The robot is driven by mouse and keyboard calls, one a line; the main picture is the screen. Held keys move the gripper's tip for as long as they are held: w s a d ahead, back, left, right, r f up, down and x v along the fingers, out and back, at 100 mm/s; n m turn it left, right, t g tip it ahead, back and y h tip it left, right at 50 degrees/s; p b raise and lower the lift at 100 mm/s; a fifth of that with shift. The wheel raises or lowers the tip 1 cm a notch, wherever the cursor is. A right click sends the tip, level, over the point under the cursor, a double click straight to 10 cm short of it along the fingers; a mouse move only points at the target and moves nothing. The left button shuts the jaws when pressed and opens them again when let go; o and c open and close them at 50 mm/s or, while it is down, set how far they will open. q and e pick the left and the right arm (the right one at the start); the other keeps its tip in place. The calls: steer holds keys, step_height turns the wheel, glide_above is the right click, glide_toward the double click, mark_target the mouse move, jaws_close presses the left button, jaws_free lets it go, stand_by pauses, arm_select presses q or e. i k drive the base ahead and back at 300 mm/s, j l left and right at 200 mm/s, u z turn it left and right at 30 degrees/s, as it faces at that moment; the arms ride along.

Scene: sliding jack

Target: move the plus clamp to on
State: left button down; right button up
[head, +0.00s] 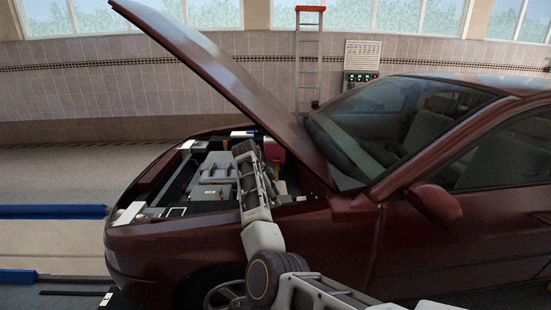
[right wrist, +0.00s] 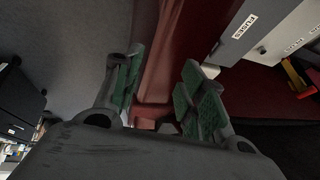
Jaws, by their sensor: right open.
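I cannot clearly make out the plus clamp. In the right wrist view, a small red and yellow part (right wrist: 295,77) shows at the right edge, beside a grey box labelled FUSES (right wrist: 247,33); I cannot tell whether it is the clamp. My right gripper (right wrist: 160,85) is open and empty, its green-padded fingers apart over dark red bodywork. In the head view my right arm reaches up over the near side of the engine bay, and its gripper end (head: 246,150) is over the bay, hiding part of it. My left gripper is out of view.
The dark red car's raised hood (head: 225,75) slants above the bay, close to my right arm. The near fender (head: 175,238) and windshield (head: 390,115) bound the space. Blue lift rails (head: 50,211) lie at left. A ladder (head: 308,65) stands behind.

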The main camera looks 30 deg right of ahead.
mark_target(277, 166)
steer(key=i+l, duration=0.55)
steer(key=i, duration=0.15)
steer(key=i+l, duration=0.55)
steer(key=i, duration=0.15)
